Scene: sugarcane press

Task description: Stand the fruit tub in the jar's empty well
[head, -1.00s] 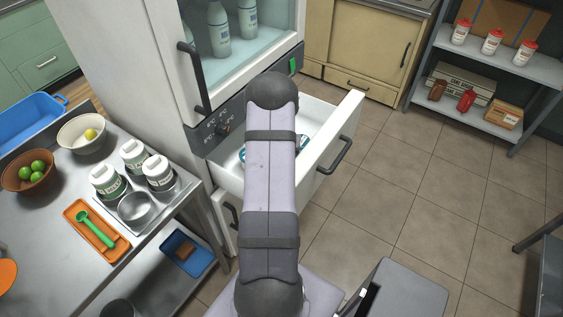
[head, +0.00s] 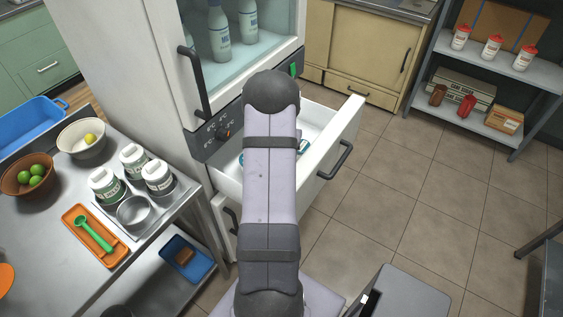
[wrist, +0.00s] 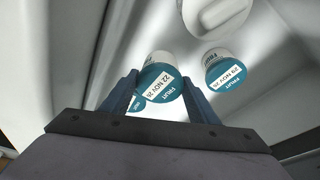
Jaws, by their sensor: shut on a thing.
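In the wrist view, my gripper (wrist: 160,97) is shut on a white fruit tub (wrist: 158,80) with a teal lid marked FRUIT, 22 NOV 26. The tub is between the two fingers, inside the open white drawer (head: 343,135) of the fridge. In the head view my arm hides the gripper and most of the drawer's inside; bits of teal show on both sides of it. The empty well (head: 134,211) is a round metal cup in the tray (head: 163,214) on the steel counter. White jars with green labels (head: 107,185) fill the tray's other wells.
A second fruit tub (wrist: 226,69) with a later date stands right of the held one. Part of another teal lid (wrist: 137,104) shows behind the left finger. An orange tray (head: 95,236) with a green scoop lies beside the wells. The drawer front and its handle (head: 335,160) stick out.

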